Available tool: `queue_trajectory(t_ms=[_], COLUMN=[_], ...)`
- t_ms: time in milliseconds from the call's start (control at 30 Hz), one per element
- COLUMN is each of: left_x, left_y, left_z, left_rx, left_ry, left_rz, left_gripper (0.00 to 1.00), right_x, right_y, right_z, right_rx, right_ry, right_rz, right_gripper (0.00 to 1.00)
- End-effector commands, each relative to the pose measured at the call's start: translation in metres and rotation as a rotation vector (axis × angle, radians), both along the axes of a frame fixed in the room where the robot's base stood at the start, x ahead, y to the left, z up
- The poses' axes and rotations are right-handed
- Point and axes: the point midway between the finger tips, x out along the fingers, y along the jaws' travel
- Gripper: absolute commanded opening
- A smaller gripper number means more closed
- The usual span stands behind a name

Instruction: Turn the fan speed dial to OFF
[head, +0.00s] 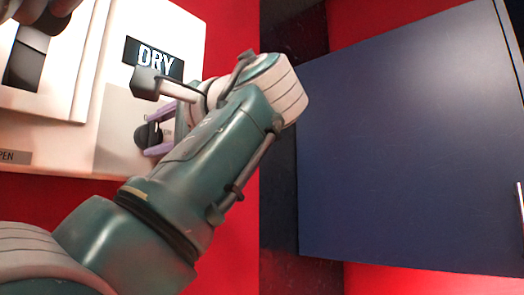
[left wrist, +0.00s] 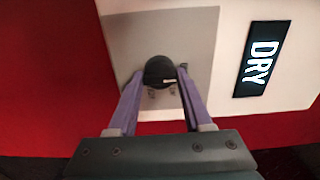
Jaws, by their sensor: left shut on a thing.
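The fan speed dial (head: 149,136) is a round black knob on a grey panel (head: 118,145) of a white machine. In the left wrist view the dial (left wrist: 160,71) shows a small light mark near its lower right edge. My left gripper (head: 158,142) has its purple fingers on both sides of the dial. In the left wrist view the left gripper (left wrist: 160,80) is shut on it. Labels around the dial are too small or hidden to read. My right gripper is not clearly in view.
A dark display reading DRY (head: 154,59) sits above the dial. A label ending in PEN (head: 13,157) is at the lower left of the machine. A large dark blue panel (head: 405,140) stands to the right, before a red wall (head: 362,22).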

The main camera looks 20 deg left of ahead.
Motion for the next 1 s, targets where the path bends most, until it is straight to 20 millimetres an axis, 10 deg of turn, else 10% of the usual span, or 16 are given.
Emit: queue_trajectory(t_ms=[233,267,500,1000], left_x=[-0.001,-0.001,-0.001,-0.013], left_y=[0.001,0.001,0.001,-0.033], left_z=[0.001,0.000,0.000,-0.007], left_rx=[-0.003,-0.003,-0.001,-0.001], left_ry=[-0.003,-0.003,-0.002,-0.003], left_rz=[0.006,0.006,0.003,-0.004], left_gripper=[0.00,0.53,0.80,0.80], right_x=[0.000,0.000,0.000,0.000], right_y=[0.000,0.000,0.000,0.000], right_z=[0.000,0.000,0.000,-0.033], right_rx=[0.000,0.000,0.000,0.000], right_ry=[0.000,0.000,0.000,-0.001], right_rz=[0.000,0.000,0.000,-0.001], right_gripper=[0.79,0.79,0.79,0.79])
